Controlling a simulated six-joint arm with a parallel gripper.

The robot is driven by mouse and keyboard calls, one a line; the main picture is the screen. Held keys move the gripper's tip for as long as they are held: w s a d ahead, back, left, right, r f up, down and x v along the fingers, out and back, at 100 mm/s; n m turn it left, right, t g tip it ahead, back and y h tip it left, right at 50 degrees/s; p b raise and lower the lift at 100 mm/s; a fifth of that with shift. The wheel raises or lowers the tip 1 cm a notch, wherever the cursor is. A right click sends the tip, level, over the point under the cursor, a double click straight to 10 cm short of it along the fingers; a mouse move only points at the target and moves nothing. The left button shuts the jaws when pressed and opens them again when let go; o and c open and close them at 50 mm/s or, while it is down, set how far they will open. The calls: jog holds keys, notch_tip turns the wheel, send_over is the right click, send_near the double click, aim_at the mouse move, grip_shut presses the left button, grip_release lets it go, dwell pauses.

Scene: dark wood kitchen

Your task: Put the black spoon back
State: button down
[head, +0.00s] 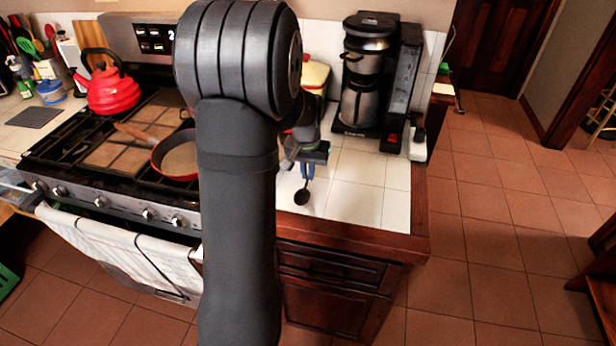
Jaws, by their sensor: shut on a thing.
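The black spoon (302,196) hangs bowl-down from my gripper (307,171), in front of the white tiled counter in the head view. My gripper is shut on the upper part of its handle, which the jaws partly hide. I cannot tell whether the bowl touches the tiles or is a little above them. My large dark arm stands in front and hides the middle of the picture. At the far left, a utensil holder (48,69) with several upright utensils stands on the counter beyond the stove.
A coffee maker (366,80) stands at the back of the tiled counter (358,196). The stove (60,140) at left holds a red kettle (108,90) and a red pan (181,160). The counter's front right is clear.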

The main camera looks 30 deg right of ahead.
aim_at(307, 182)
jog(key=shift+f, duration=1.05)
jog(key=shift+f, duration=0.2)
jog(key=c, duration=1.6)
grip_release()
jog(key=shift+r, duration=0.1)
jog(key=r, duration=0.8)
jog(key=a+r, duration=0.1)
jog(key=r, duration=0.3)
jog(key=shift+s+r, duration=0.1)
jog(key=shift+s, duration=0.3)
jog(key=shift+d, duration=0.1)
